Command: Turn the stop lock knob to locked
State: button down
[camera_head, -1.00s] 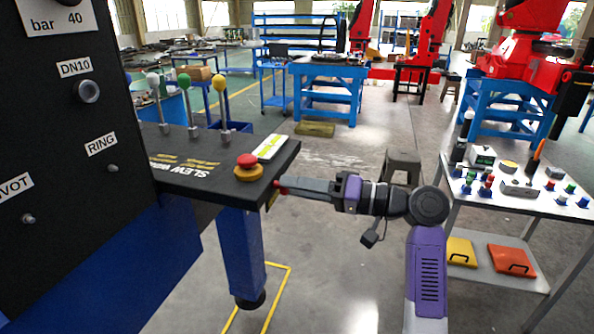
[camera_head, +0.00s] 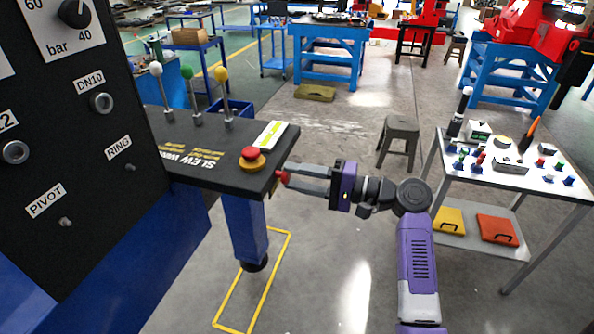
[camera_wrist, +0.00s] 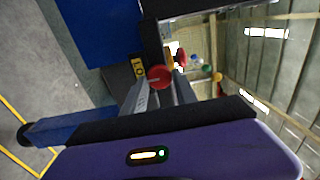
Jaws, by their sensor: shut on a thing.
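The stop lock knob is a small red knob (camera_head: 284,177) on the front edge of the black console (camera_head: 215,165). In the wrist view the red knob (camera_wrist: 159,76) sits between my fingertips, with part of a yellow label (camera_wrist: 138,68) beside it. My gripper (camera_head: 288,178) is shut on this knob, its grey fingers reaching in from the right. The fingers hide part of the knob, and I cannot read which position it points to. A red mushroom button (camera_head: 249,153) on a yellow base stands on the console top near the same corner; it also shows in the wrist view (camera_wrist: 181,58).
Three ball-topped levers (camera_head: 222,76) rise from the console's back. A black panel (camera_head: 75,150) with labelled fittings stands at left. A grey stool (camera_head: 399,131) and a trolley of small parts (camera_head: 510,175) stand to the right. The floor between is clear.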

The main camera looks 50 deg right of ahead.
jog(key=shift+d, duration=0.1)
dwell(0.4)
jog(key=c, duration=1)
grip_release()
jog(key=b+v, duration=0.2)
jog(key=v, duration=0.5)
jog(key=shift+s+d, duration=0.1)
jog(key=shift+s, duration=0.3)
